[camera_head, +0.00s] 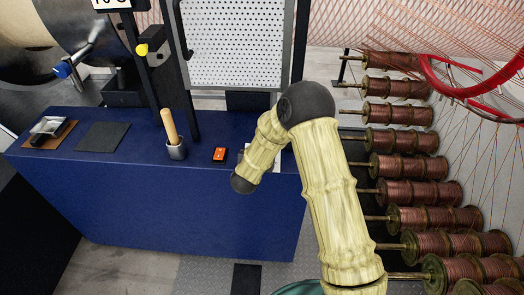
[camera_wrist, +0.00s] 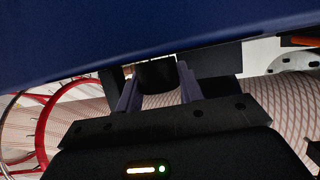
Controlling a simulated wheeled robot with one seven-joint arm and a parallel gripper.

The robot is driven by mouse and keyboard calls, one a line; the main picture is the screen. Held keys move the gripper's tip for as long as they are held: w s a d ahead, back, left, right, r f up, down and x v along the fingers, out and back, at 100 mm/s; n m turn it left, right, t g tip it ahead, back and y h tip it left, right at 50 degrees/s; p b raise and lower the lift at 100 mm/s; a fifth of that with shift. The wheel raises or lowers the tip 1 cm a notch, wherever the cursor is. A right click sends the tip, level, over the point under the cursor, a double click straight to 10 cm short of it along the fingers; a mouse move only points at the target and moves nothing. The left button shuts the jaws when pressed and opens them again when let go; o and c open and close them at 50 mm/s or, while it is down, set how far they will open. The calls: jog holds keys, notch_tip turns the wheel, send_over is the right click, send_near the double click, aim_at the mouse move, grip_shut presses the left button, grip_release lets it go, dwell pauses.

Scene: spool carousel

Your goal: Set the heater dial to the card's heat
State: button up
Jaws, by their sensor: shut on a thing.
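My gripper (camera_wrist: 160,82) shows in the wrist view with a finger on each side of a dark knob (camera_wrist: 157,72). It is shut on this knob, which looks like the heater dial, but no scale or pointer on it can be read. In the head view my arm hides the gripper and the knob. A white card or sign (camera_head: 112,3) is cut off at the top of the head view. Its dark characters are only partly visible, so I cannot read its value surely.
Copper-wound spools (camera_head: 420,193) and a red ring (camera_head: 450,88) stand close to the right of my arm.

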dwell(0.4)
jog(key=o, duration=1)
jog(key=b+v, duration=0.1)
jog(key=v, duration=1.6)
jog(key=shift+s+a+r, duration=0.1)
jog(key=shift+a, duration=0.05)
jog(key=shift+r, duration=0.1)
